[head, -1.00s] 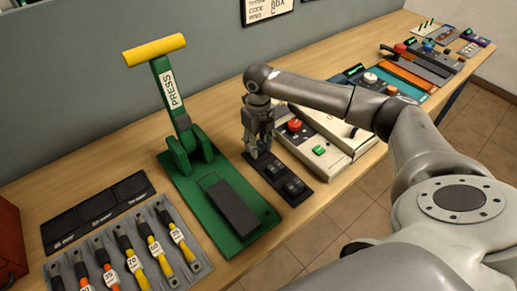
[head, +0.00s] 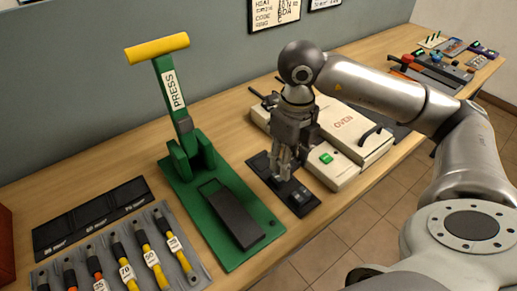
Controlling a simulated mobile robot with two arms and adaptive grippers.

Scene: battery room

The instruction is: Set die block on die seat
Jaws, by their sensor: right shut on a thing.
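My right gripper (head: 283,173) points down at the middle of the black die tray (head: 260,164) and is shut on a small dark die block, mostly hidden between the fingers. I cannot tell whether it is clear of the tray. Another dark die block (head: 299,198) sits at the tray's front end. The green press (head: 181,120) with a yellow handle stands left of the tray. The dark slab (head: 236,218) on its green base looks like the die seat; nothing sits on it. My left gripper is out of view.
A white oven (head: 352,135) with a green button stands right of the tray. A grey rack (head: 196,275) of numbered cable lugs and a black labelled tray (head: 95,213) lie left of the press. The table's front edge is near.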

